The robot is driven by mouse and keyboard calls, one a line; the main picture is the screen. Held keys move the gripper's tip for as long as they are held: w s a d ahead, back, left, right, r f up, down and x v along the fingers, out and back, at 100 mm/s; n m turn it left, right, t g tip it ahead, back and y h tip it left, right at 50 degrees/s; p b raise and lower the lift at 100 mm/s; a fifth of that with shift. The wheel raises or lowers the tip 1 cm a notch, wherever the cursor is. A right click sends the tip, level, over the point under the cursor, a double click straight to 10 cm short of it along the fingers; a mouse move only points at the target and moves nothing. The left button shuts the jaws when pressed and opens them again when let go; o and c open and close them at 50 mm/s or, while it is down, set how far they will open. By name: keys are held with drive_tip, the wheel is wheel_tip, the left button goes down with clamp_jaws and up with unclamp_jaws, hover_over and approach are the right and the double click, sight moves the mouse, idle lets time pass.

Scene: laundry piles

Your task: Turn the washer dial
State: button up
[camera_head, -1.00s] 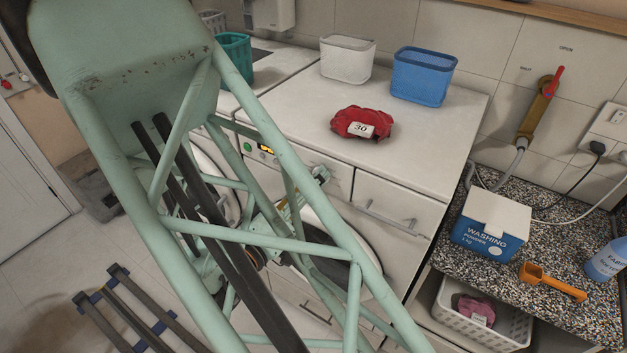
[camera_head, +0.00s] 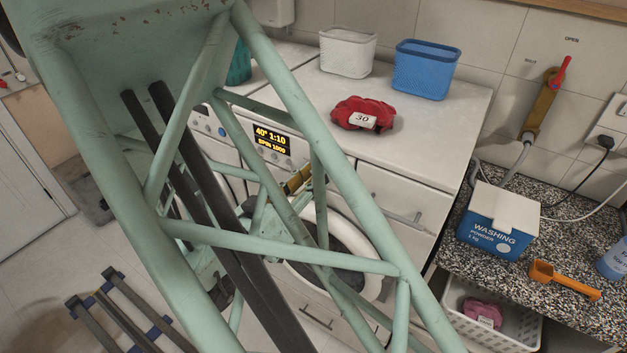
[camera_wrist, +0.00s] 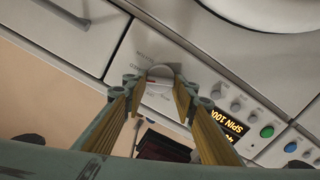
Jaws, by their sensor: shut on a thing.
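The washer dial (camera_wrist: 160,71) is a grey round knob on the washer's front panel, in the upper middle of the wrist view. My gripper (camera_wrist: 158,90) has its two yellow fingers on either side of the dial and is shut on it; the fingertips cover its sides. In the head view my gripper (camera_head: 299,181) is at the washer's front panel, partly behind my green arm frame, and the dial is hidden there. The lit washer display (camera_head: 271,140) reads 40°, 1:10 and a spin line. The display also shows in the wrist view (camera_wrist: 224,131), beside small round buttons.
A red cloth bundle (camera_head: 362,115) tagged 30, a white basket (camera_head: 347,53) and a blue basket (camera_head: 426,70) sit on the white top. A washing powder box (camera_head: 498,222) and orange scoop (camera_head: 563,279) lie on the speckled counter at right. A drawer handle (camera_head: 397,214) juts out.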

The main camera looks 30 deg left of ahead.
drive_tip(key=shift+m+b, duration=1.1)
drive_tip(key=shift+m, duration=0.1)
drive_tip(key=o, duration=0.9)
drive_tip(key=shift+s, duration=0.2)
drive_tip(key=shift+s+d, duration=0.15)
drive_tip(key=shift+s, duration=5.65)
